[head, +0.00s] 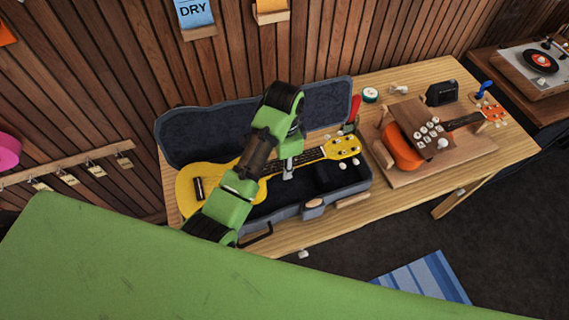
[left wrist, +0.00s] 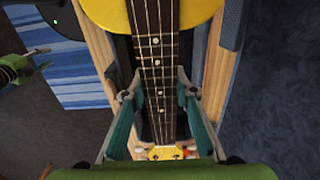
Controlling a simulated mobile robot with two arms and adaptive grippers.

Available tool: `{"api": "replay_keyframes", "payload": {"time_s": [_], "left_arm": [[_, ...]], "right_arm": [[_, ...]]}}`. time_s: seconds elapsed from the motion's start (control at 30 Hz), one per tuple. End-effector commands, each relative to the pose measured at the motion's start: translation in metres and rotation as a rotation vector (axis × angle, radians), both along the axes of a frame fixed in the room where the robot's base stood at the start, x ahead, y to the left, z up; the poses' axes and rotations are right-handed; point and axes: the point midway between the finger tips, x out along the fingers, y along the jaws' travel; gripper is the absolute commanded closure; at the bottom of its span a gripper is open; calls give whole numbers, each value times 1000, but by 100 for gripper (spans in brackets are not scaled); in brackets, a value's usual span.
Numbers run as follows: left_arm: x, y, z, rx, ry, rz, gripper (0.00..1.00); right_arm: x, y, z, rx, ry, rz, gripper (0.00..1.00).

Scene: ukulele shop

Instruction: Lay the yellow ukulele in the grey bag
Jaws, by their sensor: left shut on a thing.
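The yellow ukulele (head: 200,188) lies face up over the open grey bag (head: 220,133), its body at the left and its headstock (head: 344,147) towards the right. My left gripper (head: 288,167) is shut on its dark neck; in the left wrist view the gripper's fingers (left wrist: 158,95) stand on both sides of the neck and strings. My arm hides part of the ukulele's body and the bag. I cannot tell whether the ukulele rests on the bag's floor. Part of my right gripper (left wrist: 14,70) shows at the left edge of the left wrist view; its jaw state is unclear.
The bag stands on a wooden table (head: 415,80) with its lid raised at the back. To the right, an orange ukulele (head: 400,152) lies on a wooden board, partly under a brown block with white knobs (head: 425,128). A blue striped rug (head: 425,280) lies on the floor.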

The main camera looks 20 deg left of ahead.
Motion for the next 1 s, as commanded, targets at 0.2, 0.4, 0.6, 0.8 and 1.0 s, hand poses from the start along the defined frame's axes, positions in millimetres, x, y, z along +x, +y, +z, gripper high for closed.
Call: {"api": "replay_keyframes", "payload": {"time_s": [0.2, 0.4, 0.6, 0.8, 1.0], "left_arm": [[0, 0, -1, 1, 0, 0, 100], [0, 0, -10, 2, 1, 0, 100], [0, 1, -20, 2, 1, 1, 100], [-1, 1, -30, 2, 1, 1, 100], [-1, 1, -40, 2, 1, 1, 100]], "right_arm": [[0, -2, 0, -2, 0, 1, 62], [0, -2, -4, -2, 0, 1, 62], [0, -2, -7, -2, 1, 0, 62], [0, -2, -11, -2, 1, 0, 62], [0, -2, -15, -2, 0, 0, 62]]}}
